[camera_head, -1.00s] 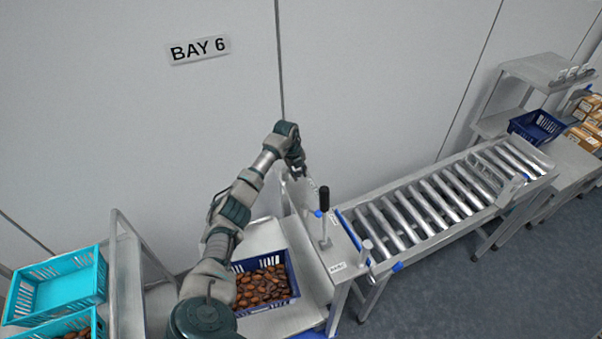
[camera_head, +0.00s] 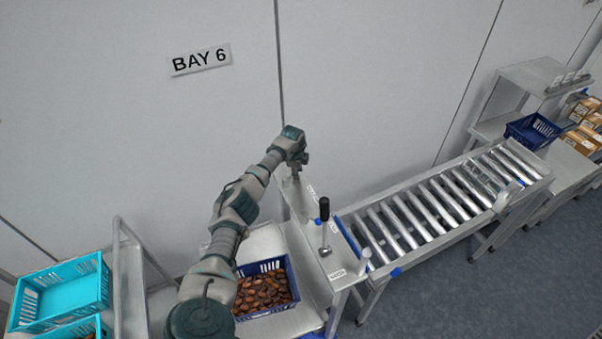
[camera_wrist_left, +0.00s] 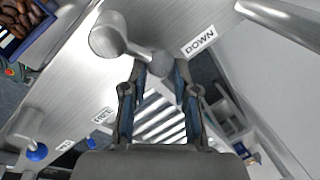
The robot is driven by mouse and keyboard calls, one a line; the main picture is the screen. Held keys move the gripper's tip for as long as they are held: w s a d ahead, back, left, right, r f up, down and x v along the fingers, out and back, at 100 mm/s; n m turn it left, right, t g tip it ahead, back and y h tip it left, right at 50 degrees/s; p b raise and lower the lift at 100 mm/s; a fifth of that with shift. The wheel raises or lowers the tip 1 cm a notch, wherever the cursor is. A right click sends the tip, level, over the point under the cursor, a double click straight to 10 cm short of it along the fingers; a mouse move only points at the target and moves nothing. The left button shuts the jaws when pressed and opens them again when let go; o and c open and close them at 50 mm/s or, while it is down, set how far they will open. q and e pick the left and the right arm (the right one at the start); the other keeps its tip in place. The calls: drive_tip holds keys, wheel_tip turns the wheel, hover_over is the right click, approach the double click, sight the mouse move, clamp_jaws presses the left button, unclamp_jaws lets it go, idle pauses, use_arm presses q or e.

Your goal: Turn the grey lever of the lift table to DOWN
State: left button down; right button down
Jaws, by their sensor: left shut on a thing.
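In the left wrist view the grey lever (camera_wrist_left: 132,49) has a round hub at upper left, and its arm ends in a ball knob. The knob sits between the fingertips of my left gripper (camera_wrist_left: 161,68), which is shut on it. The lever's knob end is close to the DOWN label (camera_wrist_left: 200,41); a second label (camera_wrist_left: 103,115) lies lower left. In the head view my left gripper (camera_head: 297,172) reaches down at the back end of the lift table's panel (camera_head: 312,235); the lever is hard to make out there. My right gripper is not in view.
A blue-knobbed lever (camera_wrist_left: 36,150) is at lower left in the wrist view. A black-handled lever (camera_head: 324,212) stands on the panel. A blue crate of dates (camera_head: 288,272) sits left of it, a roller conveyor (camera_head: 440,210) to the right. Turquoise crates (camera_head: 62,292) stand far left.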

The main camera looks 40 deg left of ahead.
use_arm(q)
drive_tip(key=n, duration=0.1)
drive_tip(key=a+n, duration=0.1)
drive_tip(key=a+f+n, duration=0.1)
drive_tip(key=shift+s+a+n+g+y, duration=0.1)
drive_tip(key=shift+s+n+g+y, duration=0.2)
drive_tip(key=shift+s+n+g, duration=0.1)
drive_tip(key=shift+a+n+g+b, duration=0.15)
drive_tip(key=shift+a+n+b, duration=0.2)
drive_tip(key=shift+n, duration=0.6)
drive_tip(key=shift+a+n+g+b, duration=0.15)
drive_tip(key=shift+a+n+b, duration=0.15)
drive_tip(key=shift+n, duration=0.65)
drive_tip(key=shift+a, duration=0.15)
drive_tip(key=c, duration=0.7)
unclamp_jaws()
drive_tip(key=shift+s+r, duration=0.15)
drive_tip(key=shift+s, duration=0.05)
drive_tip(key=shift+r, duration=0.1)
drive_tip(key=shift+w, duration=0.25)
drive_tip(key=shift+d+r, duration=0.2)
drive_tip(key=shift+r, duration=0.25)
drive_tip(key=r, duration=0.3)
drive_tip(key=d+r, duration=0.1)
drive_tip(key=r, duration=0.3)
drive_tip(key=s+r, duration=0.1)
drive_tip(key=r, duration=0.2)
drive_tip(key=shift+d+r, duration=0.35)
